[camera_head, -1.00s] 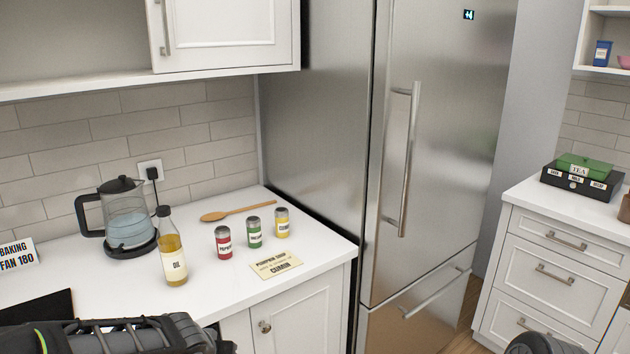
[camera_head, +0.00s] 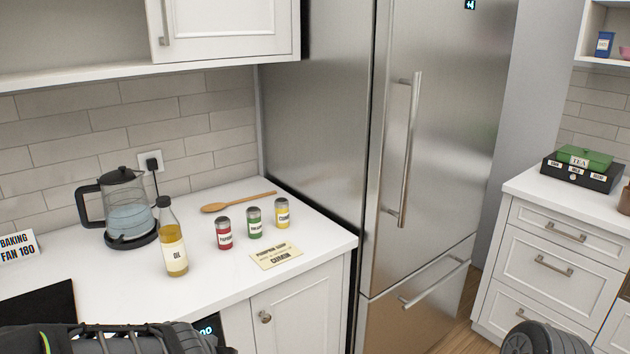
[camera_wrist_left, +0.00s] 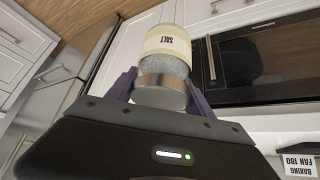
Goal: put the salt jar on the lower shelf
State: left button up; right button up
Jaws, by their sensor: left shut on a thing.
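The salt jar (camera_wrist_left: 166,58) shows in the left wrist view, a clear jar with white contents, a cream "SALT" label and a metal lid. It looks upside down in that picture. My left gripper (camera_wrist_left: 160,88) is shut on it, one dark finger on each side, and the jar is clear of any surface I can see. An open shelf (camera_head: 60,83) runs under the wall cabinet at upper left. My right gripper is not in view.
The counter holds a kettle (camera_head: 125,215), an oil bottle (camera_head: 173,245), red (camera_head: 223,235), green (camera_head: 254,223) and yellow (camera_head: 282,214) spice jars, a wooden spoon (camera_head: 240,202) and a card (camera_head: 276,255). A fridge (camera_head: 330,110) stands beside it. Another shelf (camera_head: 605,62) is at upper right.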

pick_arm(q)
jog(key=a+r+n+y+b, duration=0.1)
jog(key=a+r+n, duration=0.3)
jog(key=a+r, duration=0.6)
jog(key=w+a+r+n+g+y+b, duration=0.1)
jog(key=a+r+n+y+b, duration=0.1)
jog(key=a+r, duration=0.8)
jog(key=a+n+y, duration=0.1)
jog(key=a+n, duration=0.1)
jog(key=a, duration=0.2)
jog(key=shift+w+a+r+g, duration=0.2)
jog(key=shift+g, duration=0.1)
